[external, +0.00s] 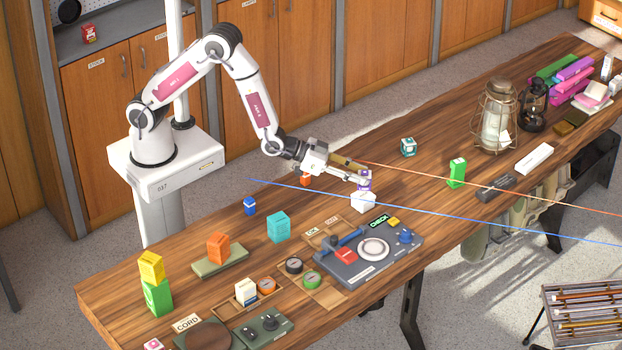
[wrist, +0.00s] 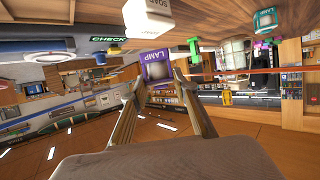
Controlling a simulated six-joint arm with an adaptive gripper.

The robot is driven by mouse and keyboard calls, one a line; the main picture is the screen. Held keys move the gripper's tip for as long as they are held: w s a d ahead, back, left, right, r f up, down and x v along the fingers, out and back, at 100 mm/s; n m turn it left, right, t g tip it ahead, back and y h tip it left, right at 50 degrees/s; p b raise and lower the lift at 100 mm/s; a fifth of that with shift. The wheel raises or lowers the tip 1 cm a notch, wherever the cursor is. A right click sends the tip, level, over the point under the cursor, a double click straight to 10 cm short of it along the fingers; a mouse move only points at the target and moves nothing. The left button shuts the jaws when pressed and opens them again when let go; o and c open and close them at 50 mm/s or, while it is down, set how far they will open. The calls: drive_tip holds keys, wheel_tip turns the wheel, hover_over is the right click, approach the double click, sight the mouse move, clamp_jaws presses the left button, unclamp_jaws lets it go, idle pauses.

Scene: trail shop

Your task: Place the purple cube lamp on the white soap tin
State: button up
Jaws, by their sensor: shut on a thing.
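The purple cube lamp (wrist: 157,70) is held between the two fingertips of my gripper (wrist: 158,82) in the wrist view, its LAMP label showing. In the external view the lamp (external: 365,174) is partly hidden by the fingers of my gripper (external: 364,181). The white soap tin (external: 363,203) stands on the table just below the lamp in the external view. In the wrist view the tin (wrist: 147,15) is at the top edge, partly cut off, with a visible gap between it and the lamp. The external view does not clearly show whether they touch.
A grey console (external: 370,258) lies in front of the tin. A small orange block (external: 305,180) is left of my gripper, a teal cube (external: 408,146) behind right, and a green box (external: 457,172) farther right. A teal box (external: 278,227) stands at left front.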

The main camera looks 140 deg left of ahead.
drive_tip(key=shift+f, duration=1.35)
drive_tip(key=shift+f, duration=0.15)
drive_tip(key=o, duration=1.1)
drive_tip(key=shift+s+d+r, duration=0.4)
drive_tip(key=shift+v, duration=5.35)
drive_tip(key=shift+s+f, duration=0.1)
drive_tip(key=shift+f, duration=0.05)
drive_tip(key=shift+d, duration=0.1)
